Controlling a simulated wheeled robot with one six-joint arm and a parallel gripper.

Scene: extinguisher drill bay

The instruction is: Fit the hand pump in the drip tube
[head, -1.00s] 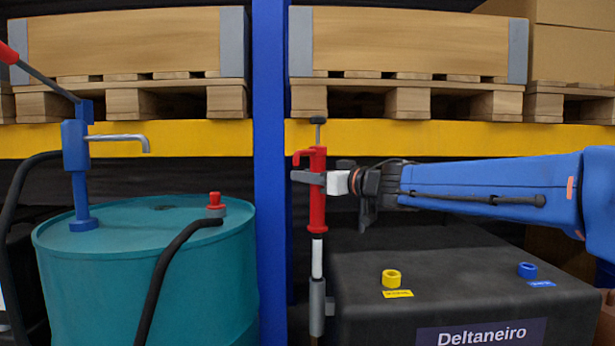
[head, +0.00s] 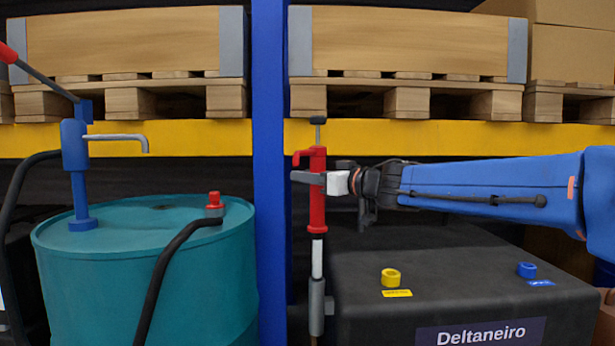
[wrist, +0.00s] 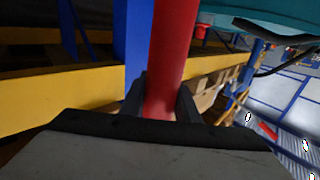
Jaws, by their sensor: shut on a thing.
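The red hand pump (head: 317,212) stands upright in the head view, with a dark handle on top, a short spout to the left and a white lower tube (head: 317,258). My gripper (head: 310,179) is shut on its red body from the right. The red body also shows between the two dark fingers in the wrist view (wrist: 172,60). The grey drip tube (head: 316,308) stands upright at the left side of the black container. The white tube meets the drip tube's top in line. I cannot tell how deep it sits inside.
A teal drum (head: 150,280) with a blue pump (head: 76,150) stands left of the blue rack post (head: 271,200). A yellow beam (head: 430,139) crosses behind the pump.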

